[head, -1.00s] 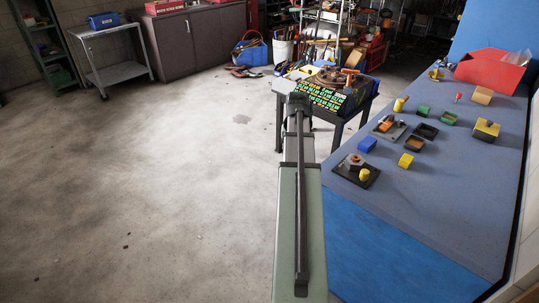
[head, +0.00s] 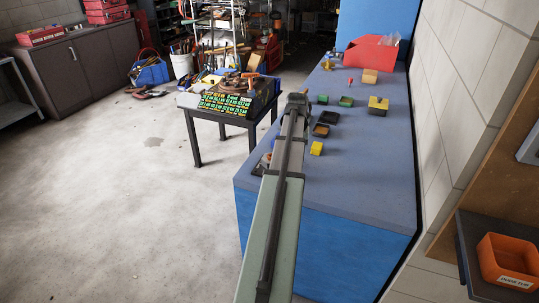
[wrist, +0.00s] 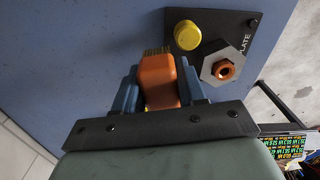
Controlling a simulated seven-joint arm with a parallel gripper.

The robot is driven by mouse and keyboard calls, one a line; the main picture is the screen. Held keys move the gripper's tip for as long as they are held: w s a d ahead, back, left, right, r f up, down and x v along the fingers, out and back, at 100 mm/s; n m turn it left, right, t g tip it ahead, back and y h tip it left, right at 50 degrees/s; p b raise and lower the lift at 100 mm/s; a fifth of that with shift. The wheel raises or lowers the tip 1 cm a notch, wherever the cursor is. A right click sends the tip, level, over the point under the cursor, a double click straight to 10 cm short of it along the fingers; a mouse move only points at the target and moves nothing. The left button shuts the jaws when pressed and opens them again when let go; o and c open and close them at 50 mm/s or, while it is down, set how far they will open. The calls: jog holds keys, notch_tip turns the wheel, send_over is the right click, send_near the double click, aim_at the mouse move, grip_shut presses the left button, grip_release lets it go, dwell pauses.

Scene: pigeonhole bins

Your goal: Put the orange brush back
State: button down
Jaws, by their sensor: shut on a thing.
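My gripper (wrist: 158,82) is shut on the orange brush (wrist: 158,78) in the wrist view. The brush's orange handle is between the two blue-grey fingers, with its tan bristles pointing away from me. The brush appears to be above the blue bench top. In the head view my arm reaches over the bench, and its links hide the fingers and the brush. An orange bin (head: 508,262) with a white label stands on a dark shelf at the lower right, far from my gripper. The label is too small to read surely.
A dark plate (wrist: 238,28) with a yellow knob (wrist: 187,35) and a grey nut lies beside the brush in the wrist view. The bench (head: 375,180) holds small blocks, boxes and a red bin (head: 371,55). A wooden side panel (head: 510,165) stands right of the bench.

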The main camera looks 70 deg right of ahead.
aim_at(304, 171)
jog(key=s+d+m, duration=0.2)
jog(key=s+d, duration=0.1)
jog(key=d, duration=0.2)
jog(key=shift+s+r, duration=0.2)
jog(key=shift+r, duration=0.2)
jog(key=shift+f, duration=0.1)
jog(key=shift+f, duration=3.9)
jog(key=shift+f, duration=0.45)
jog(key=c, duration=1)
grip_release()
jog(key=shift+o, duration=0.3)
